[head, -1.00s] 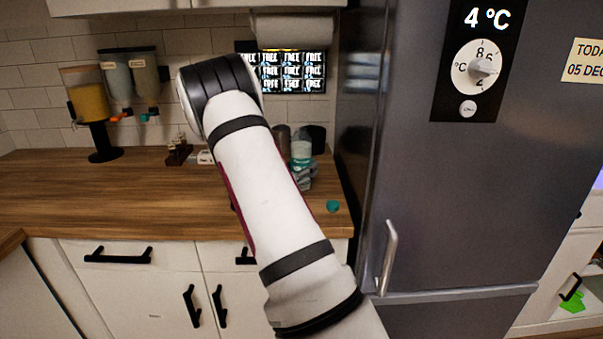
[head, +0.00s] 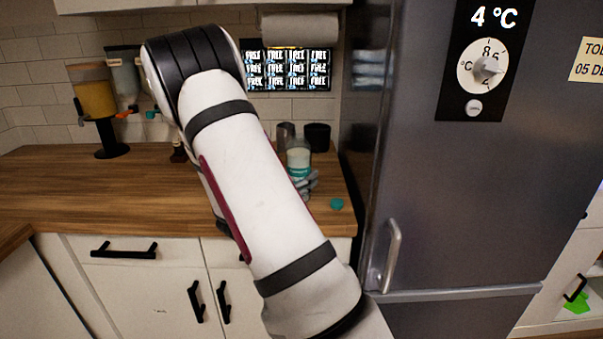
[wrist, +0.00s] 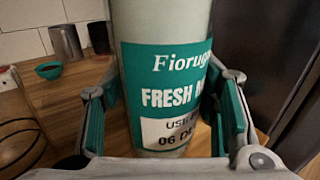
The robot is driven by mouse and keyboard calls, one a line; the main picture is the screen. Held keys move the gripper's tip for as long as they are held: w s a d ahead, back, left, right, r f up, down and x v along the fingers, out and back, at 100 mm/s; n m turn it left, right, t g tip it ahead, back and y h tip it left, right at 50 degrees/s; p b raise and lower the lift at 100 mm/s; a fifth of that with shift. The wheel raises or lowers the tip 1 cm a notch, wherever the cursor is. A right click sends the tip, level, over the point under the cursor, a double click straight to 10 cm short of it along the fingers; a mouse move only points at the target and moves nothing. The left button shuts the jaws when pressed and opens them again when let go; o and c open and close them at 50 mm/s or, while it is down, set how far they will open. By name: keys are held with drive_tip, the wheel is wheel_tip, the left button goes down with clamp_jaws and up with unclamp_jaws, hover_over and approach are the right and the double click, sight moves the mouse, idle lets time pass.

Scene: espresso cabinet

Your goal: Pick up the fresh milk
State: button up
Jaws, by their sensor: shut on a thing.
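The fresh milk (wrist: 165,75) is a pale bottle with a teal label reading "FRESH" and a white date strip. It fills the middle of the wrist view, upright between my fingers. In the head view the milk (head: 298,157) shows at the back right of the counter, partly behind my arm. My gripper (wrist: 165,120) is shut on the milk, with a teal-padded finger on each side. In the head view my gripper (head: 307,184) is mostly hidden by my arm. Whether the bottle's base touches the counter is unclear.
A wooden counter (head: 80,195) bears a teal round item (head: 336,204) near its front edge. Dark cups (head: 318,137) stand behind the milk. A tall grey fridge (head: 470,200) borders the right. A dispenser (head: 95,100) stands at left. A ribbed jar (wrist: 15,120) is close at left.

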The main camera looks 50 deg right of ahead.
drive_tip(key=s+a, duration=0.3)
drive_tip(key=a, duration=0.2)
drive_tip(key=shift+a+r, duration=0.3)
drive_tip(key=shift+r, duration=0.1)
drive_tip(key=shift+a, duration=0.1)
idle(0.3)
drive_tip(key=shift+w+d+f+p, duration=0.45)
drive_tip(key=shift+w+f+p, duration=0.15)
drive_tip(key=shift+w+p, duration=0.3)
drive_tip(key=shift+w+d+f+p, duration=0.45)
drive_tip(key=shift+w+f+p, duration=0.1)
drive_tip(key=shift+w+p, duration=0.4)
drive_tip(key=shift+w+d+f+p, duration=0.45)
drive_tip(key=shift+w+f+p, duration=0.15)
drive_tip(key=shift+w+p, duration=0.3)
drive_tip(key=shift+s+n, duration=0.1)
drive_tip(key=shift+n, duration=0.3)
